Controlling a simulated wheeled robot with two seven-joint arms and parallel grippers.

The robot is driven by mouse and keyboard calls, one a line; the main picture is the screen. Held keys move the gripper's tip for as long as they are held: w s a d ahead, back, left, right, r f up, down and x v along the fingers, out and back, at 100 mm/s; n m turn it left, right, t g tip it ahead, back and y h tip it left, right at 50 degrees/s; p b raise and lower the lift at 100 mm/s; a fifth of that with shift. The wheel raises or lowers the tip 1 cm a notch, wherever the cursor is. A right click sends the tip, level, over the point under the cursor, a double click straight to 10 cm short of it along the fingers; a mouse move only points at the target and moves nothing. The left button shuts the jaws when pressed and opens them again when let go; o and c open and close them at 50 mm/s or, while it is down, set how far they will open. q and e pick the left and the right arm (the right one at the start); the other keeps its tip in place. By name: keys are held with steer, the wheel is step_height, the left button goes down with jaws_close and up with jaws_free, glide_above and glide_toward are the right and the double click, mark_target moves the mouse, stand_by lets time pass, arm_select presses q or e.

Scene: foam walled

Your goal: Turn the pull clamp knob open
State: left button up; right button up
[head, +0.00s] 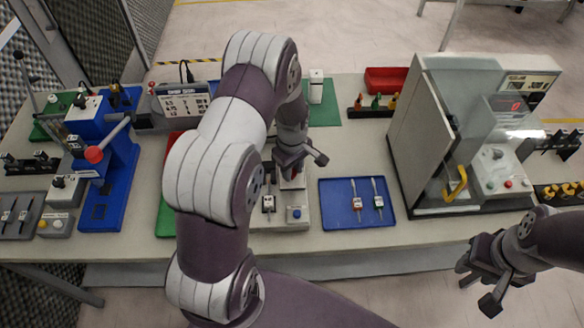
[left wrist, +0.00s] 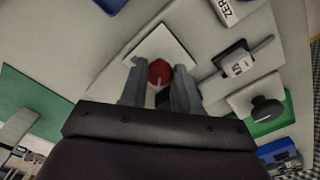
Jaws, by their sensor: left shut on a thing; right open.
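A small red knob (left wrist: 160,72) stands on a white square plate (left wrist: 146,45) in the left wrist view. My left gripper (left wrist: 159,84) has one finger on each side of the red knob and is shut on it. In the head view my left gripper (head: 291,163) points down at the grey fixture (head: 281,222) in the middle of the table. There my gripper and arm hide most of the knob. Its turn position cannot be told. My right gripper (head: 478,283) is open and empty, in front of the table at the lower right.
A blue tray (head: 337,218) with two small tagged tools lies right of the fixture. A large grey machine (head: 430,120) with a yellow handle stands further right. A blue press (head: 110,165) with a red-ended lever stands at left. A red bin (head: 388,80) is behind.

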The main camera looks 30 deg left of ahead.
arm_select(q)
steer(key=shift+w+r, duration=0.1)
stand_by(0.3)
steer(key=o, duration=1)
steer(key=shift+o, duration=0.3)
step_height(320, 180, up, 13)
steer(key=b, duration=0.2)
